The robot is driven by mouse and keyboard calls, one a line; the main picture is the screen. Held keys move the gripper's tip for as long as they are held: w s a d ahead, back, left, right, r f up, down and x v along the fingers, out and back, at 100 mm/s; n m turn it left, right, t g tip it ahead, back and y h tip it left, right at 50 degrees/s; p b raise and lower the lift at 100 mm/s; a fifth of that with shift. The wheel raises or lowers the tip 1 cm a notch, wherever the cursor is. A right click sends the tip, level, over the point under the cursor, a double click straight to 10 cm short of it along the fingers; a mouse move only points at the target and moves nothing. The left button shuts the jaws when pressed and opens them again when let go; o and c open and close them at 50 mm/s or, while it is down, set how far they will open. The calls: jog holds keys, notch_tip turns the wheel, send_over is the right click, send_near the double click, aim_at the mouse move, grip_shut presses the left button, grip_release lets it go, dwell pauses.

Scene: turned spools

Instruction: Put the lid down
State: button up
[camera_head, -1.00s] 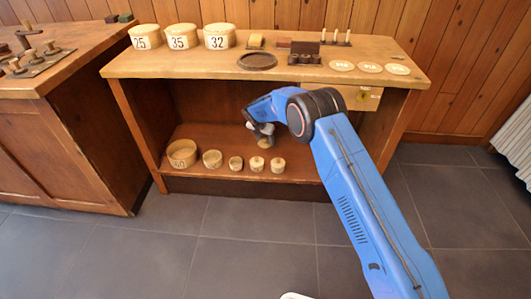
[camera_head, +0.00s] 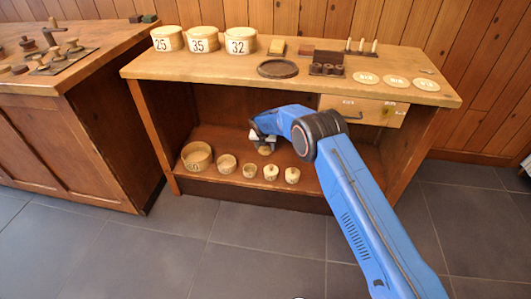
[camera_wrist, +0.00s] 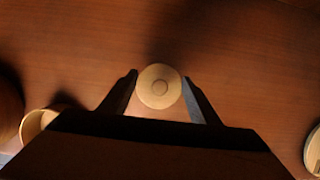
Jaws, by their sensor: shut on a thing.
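The lid (camera_wrist: 158,86) is a small round pale-wood disc with a smaller circle at its centre. My gripper (camera_wrist: 159,92) is shut on it, one dark finger on each side. In the head view the lid (camera_head: 265,151) hangs under my gripper (camera_head: 262,142), over the lower shelf (camera_head: 225,143) and behind the row of small tubs. Three open wooden tubs stand on this shelf: a large one (camera_head: 196,156), a smaller one (camera_head: 226,164) and a still smaller one (camera_head: 250,169). The gap between lid and shelf is hard to judge.
Two small knobbed, lidded tubs (camera_head: 270,172) (camera_head: 292,175) stand right of the open ones. Numbered tubs (camera_head: 240,41), a dark round tray (camera_head: 277,68) and pale discs (camera_head: 366,78) are on the bench top (camera_head: 215,68). Its edge is above my gripper. Clear shelf lies behind the tubs.

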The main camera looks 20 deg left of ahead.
aim_at(265, 149)
jog(key=shift+f, duration=1.7)
jog(key=shift+f, duration=0.15)
jog(key=o, duration=1.1)
jog(key=v, duration=1.2)
jog(key=shift+s, duration=0.1)
